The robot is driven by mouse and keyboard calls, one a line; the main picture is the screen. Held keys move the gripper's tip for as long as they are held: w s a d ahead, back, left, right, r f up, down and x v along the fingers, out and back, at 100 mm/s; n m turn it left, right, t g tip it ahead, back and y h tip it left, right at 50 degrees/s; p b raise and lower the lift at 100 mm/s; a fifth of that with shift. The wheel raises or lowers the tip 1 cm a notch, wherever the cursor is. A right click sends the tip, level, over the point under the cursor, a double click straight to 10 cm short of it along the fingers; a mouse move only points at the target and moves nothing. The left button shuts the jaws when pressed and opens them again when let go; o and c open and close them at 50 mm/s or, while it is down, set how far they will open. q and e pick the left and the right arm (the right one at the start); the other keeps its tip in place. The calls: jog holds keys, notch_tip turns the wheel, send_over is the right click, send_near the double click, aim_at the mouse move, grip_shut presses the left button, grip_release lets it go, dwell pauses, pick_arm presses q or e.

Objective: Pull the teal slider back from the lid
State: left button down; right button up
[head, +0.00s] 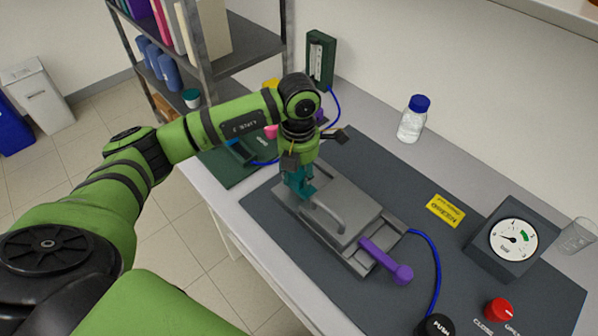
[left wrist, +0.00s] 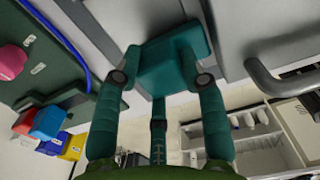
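The grey lid (head: 345,200) with its curved handle (head: 328,215) lies on the rig on the dark mat. The teal slider (left wrist: 172,60) is at the lid's far-left end, in front of my left gripper in the left wrist view. My left gripper (head: 298,182) points down at that end in the head view. In the left wrist view its teal fingers reach to both sides of the slider, with a third finger between them. Fingers and slider share one colour, so whether they are clamped on it is unclear. The lid handle also shows in the left wrist view (left wrist: 285,82). My right gripper is not in view.
A purple lever (head: 385,260) sticks out at the rig's near-right end, beside a blue tube (head: 437,265). A gauge (head: 513,238), a red knob (head: 499,310) and a yellow label (head: 445,210) lie to the right. A blue-capped bottle (head: 412,120) stands behind.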

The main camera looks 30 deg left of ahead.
aim_at(301, 173)
pick_arm(q)
jog(key=c, duration=0.8)
grip_release()
jog(key=shift+w+d, duration=0.1)
jog(key=shift+d, duration=0.05)
jog(key=shift+w+d, duration=0.1)
jog(key=shift+w, duration=0.05)
notch_tip(301, 173, up, 12)
jog(key=shift+f, duration=0.1)
